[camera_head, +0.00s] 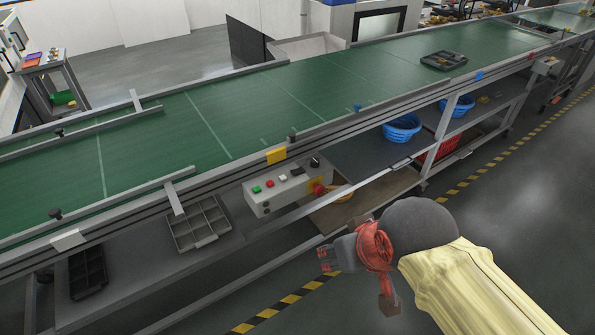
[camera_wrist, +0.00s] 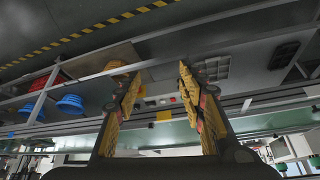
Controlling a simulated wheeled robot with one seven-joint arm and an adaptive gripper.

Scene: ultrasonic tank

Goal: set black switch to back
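A grey-white control box (camera_head: 262,203) is mounted under the front edge of the conveyor in the head view. Which way the switch points is too small to tell. My gripper (camera_head: 325,259) is in front of the box, to its lower right and apart from it. In the wrist view, which looks upside down, my gripper (camera_wrist: 160,72) has its two fingers spread with nothing between them. The box (camera_wrist: 151,103) shows between the fingers, with the switch indistinct.
The green conveyor (camera_head: 225,110) runs above the box. A grey rail (camera_head: 255,228) runs along the lower shelf's front. A grey divided tray (camera_head: 199,226) lies left of the box. Blue baskets (camera_head: 402,128) stand on the shelf to the right. The floor in front is clear.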

